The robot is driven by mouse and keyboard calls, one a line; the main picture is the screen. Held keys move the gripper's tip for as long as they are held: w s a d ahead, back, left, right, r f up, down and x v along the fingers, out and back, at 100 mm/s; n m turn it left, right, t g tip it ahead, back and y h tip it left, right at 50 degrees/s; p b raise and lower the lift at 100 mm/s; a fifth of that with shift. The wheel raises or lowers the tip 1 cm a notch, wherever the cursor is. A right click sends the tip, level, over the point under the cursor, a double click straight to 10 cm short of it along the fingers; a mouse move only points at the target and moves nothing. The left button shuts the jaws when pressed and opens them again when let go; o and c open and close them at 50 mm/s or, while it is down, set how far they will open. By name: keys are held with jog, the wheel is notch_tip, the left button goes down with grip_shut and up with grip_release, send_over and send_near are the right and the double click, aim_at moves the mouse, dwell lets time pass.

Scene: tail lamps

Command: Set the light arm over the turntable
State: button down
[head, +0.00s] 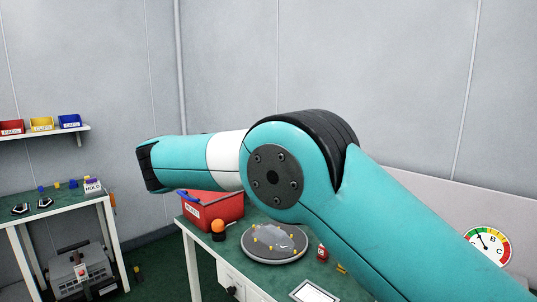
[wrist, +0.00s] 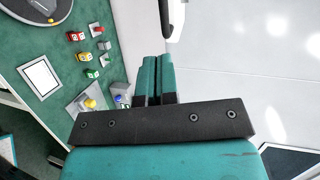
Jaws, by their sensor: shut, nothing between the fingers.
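The turntable (head: 262,257) is a round grey disc on the green bench, with a grey lamp-shaped piece (head: 285,238) and several yellow pegs on it. Its edge also shows in the top left corner of the wrist view (wrist: 58,18). My gripper (wrist: 154,57) is shut and empty, its teal fingers side by side above the right edge of the bench. The head view does not show the fingers. A thin dark and pale upright piece (wrist: 165,14) stands beyond the fingertips; I cannot tell whether it is the light arm. My own arm covers much of the bench in the head view.
A red bin (head: 215,211) and an orange-domed item (head: 218,229) stand left of the turntable. Small red and green blocks (wrist: 76,37), a white tablet (wrist: 40,77) and a yellow-knobbed box (wrist: 90,103) lie on the bench. A dial (head: 487,246) is on the right wall.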

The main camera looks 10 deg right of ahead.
jog(key=w+d+f+n+g+y+p, duration=0.1)
jog(key=w+d+f+n+y, duration=0.25)
jog(key=d+n+y, duration=0.3)
jog(key=w+d+f+n+g+y+p, duration=0.1)
jog(key=w+d+f+n+y, duration=0.1)
jog(key=d+f+n+y, duration=0.4)
jog(key=s+d+r+n+t+y+p, duration=0.1)
jog(key=s+d+r+n+y, duration=0.1)
jog(key=s+d+r+y, duration=0.4)
jog(key=s+d+r+n+t+y+p, duration=0.1)
jog(key=s+d+r+n+y+p, duration=0.2)
jog(key=d, duration=0.4)
jog(key=w+a+f+m+p, duration=0.1)
jog(key=w+a+f+p, duration=0.1)
jog(key=w+a+p, duration=0.3)
jog(key=shift+w+a+h, duration=0.45)
jog(key=shift+w+a, duration=1.4)
jog(key=shift+w, duration=0.4)
